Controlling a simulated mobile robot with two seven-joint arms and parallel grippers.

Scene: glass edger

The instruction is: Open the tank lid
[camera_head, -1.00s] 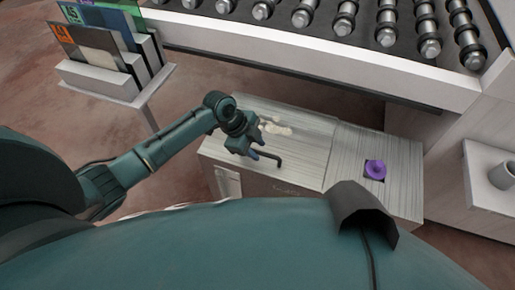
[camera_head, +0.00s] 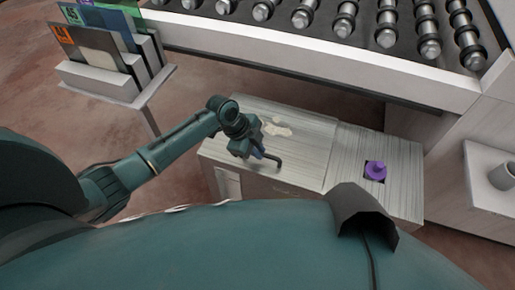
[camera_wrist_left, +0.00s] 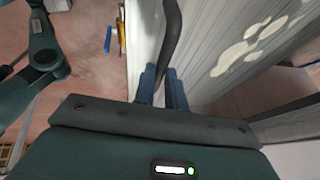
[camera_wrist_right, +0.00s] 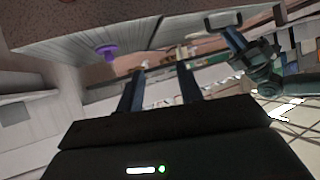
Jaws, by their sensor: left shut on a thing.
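The tank is a pale grey box with a flat lid (camera_head: 305,150) on its left part; the lid lies level and looks closed. A dark bent handle (camera_head: 277,162) sits at the lid's front edge. My left gripper (camera_head: 259,154) is at the handle's left end. In the left wrist view the handle (camera_wrist_left: 172,28) runs down between the two blue fingers of my left gripper (camera_wrist_left: 165,82), which are shut on it. My right gripper (camera_wrist_right: 160,72) shows in the right wrist view with its fingers apart and nothing between them.
A purple knob (camera_head: 375,171) stands on the fixed right part of the tank top. A roller conveyor (camera_head: 300,62) runs behind the tank. A rack of sheets (camera_head: 98,80) stands at the far left. A white ledge with a cup (camera_head: 503,175) is at the right.

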